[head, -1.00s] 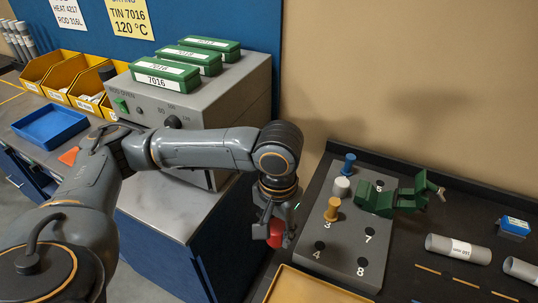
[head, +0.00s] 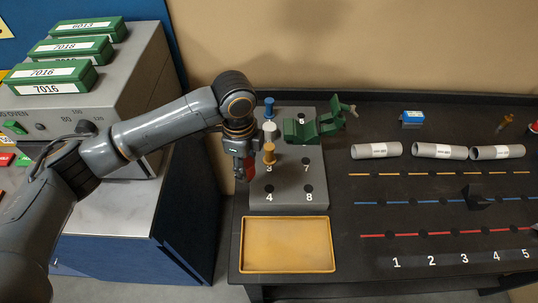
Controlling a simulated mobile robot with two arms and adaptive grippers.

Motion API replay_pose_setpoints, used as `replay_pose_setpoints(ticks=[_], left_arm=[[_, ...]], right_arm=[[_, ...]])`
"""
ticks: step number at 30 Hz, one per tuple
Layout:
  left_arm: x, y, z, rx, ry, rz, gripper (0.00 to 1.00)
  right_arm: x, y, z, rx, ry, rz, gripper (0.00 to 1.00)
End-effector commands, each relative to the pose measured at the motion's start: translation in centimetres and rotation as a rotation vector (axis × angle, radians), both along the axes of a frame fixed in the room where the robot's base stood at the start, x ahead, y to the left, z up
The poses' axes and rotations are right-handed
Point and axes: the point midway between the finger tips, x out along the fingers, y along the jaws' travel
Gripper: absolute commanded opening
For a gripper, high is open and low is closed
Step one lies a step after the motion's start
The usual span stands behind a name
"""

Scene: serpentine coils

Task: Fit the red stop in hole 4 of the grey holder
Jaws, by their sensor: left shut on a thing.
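The grey holder (head: 289,172) lies on the dark bench with numbered holes. Hole 4 (head: 269,188) is at its near left and looks empty. A blue stop (head: 269,104), a white stop (head: 270,129) and a yellow stop (head: 269,153) stand in its left row, the yellow one just behind the number 3. My left gripper (head: 245,170) points down at the holder's left edge, shut on the red stop (head: 251,170). The stop is up and left of hole 4 in the picture, partly hidden by the fingers. My right gripper is out of view.
A green clamp (head: 318,128) sits across the holder's far right. Holes 7 (head: 307,161) and 8 (head: 308,189) look empty. A yellow tray (head: 288,268) lies in front. Grey tubes (head: 376,150) lie to the right. The oven (head: 120,105) stands left.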

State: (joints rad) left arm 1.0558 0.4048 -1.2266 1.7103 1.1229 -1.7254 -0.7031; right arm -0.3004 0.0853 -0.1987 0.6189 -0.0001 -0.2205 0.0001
Motion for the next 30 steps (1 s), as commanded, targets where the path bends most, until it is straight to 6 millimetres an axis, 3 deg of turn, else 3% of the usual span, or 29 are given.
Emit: replay_pose_setpoints(ticks=[6,12,20,30], left_arm=[[0.9,-3.3,0.2,0.008,-0.006,-0.395,0.00],[1.2,-5.1,0.0,0.017,-0.008,-0.640,0.00],[1.3,-5.7,-0.6,0.020,-0.007,-0.736,0.00],[1.3,-5.6,-3.3,0.020,-0.009,-0.733,0.00]], right_arm=[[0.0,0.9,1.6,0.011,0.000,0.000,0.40],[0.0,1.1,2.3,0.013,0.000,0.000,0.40],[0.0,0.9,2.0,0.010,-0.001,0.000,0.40],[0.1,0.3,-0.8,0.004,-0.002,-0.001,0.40]])
